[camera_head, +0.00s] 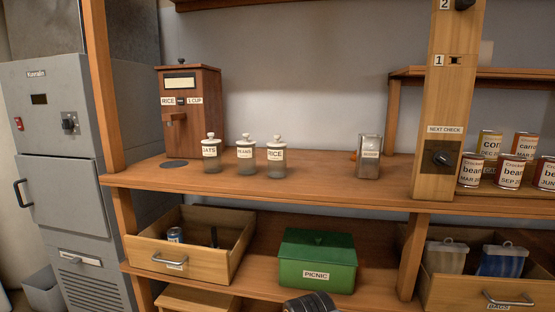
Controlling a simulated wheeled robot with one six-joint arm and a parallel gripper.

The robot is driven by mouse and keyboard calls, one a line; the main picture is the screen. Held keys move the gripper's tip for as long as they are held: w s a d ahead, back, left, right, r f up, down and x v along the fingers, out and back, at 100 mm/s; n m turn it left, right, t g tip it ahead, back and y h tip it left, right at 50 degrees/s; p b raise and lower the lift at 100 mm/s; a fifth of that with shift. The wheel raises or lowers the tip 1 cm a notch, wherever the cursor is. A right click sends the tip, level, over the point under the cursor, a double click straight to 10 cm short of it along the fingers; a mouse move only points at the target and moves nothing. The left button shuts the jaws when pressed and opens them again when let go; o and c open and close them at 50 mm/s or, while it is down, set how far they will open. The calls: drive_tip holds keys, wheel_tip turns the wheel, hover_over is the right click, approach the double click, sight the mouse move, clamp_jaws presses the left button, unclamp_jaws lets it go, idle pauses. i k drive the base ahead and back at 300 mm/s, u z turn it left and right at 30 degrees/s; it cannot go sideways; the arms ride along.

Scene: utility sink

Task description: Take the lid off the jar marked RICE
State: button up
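The jar marked RICE (276,168) is the rightmost of three small glass jars on the wooden shelf. It stands upright, and its pale lid (277,141) with a round knob sits on top. The jar to its left (245,166) has a label that seems to read BEANS, and the leftmost jar (212,164) seems to read OATS. Both wear similar knobbed lids. The three jars stand a little apart from each other. My gripper's fingers do not show; only a dark part, possibly of my arm, shows at the bottom edge.
A post with a knob (440,155) and several cans are farther right. Below are an open drawer (205,262) and a green PICNIC box (316,258).

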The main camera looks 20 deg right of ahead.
sight(276, 144)
drive_tip(key=z, duration=0.05)
drive_tip(key=k, duration=1.05)
drive_tip(key=u, duration=0.9)
drive_tip(key=i, duration=1.1)
drive_tip(key=z, duration=0.65)
drive_tip(key=i, duration=0.7)
drive_tip(key=z, duration=0.7)
